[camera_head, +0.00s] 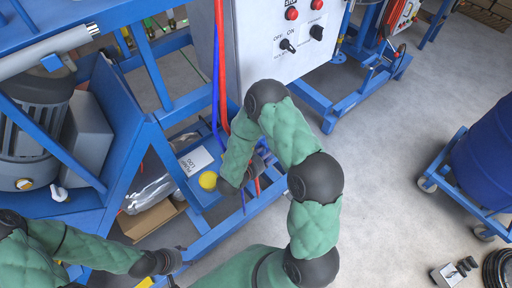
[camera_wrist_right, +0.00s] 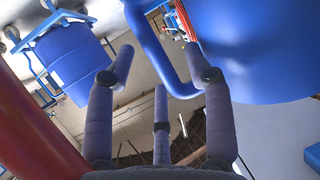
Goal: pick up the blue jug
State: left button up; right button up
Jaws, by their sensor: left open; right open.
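I cannot make out a blue jug for certain in either view. In the right wrist view a large smooth blue surface (camera_wrist_right: 255,45) fills the upper right, close to the fingers; I cannot tell whether it is the jug. My left gripper (camera_head: 178,264) is open and empty at the lower left, near the blue frame.
A blue drum (camera_head: 487,150) stands on a wheeled trolley (camera_head: 455,188) at the right. A control box (camera_head: 280,40) with red buttons hangs above my right arm. Grey floor (camera_head: 385,190) is clear at centre right.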

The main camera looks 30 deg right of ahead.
jog(key=shift+c, duration=0.3)
grip_shut()
jog(key=shift+w, duration=0.1)
jog(key=shift+r, duration=0.2)
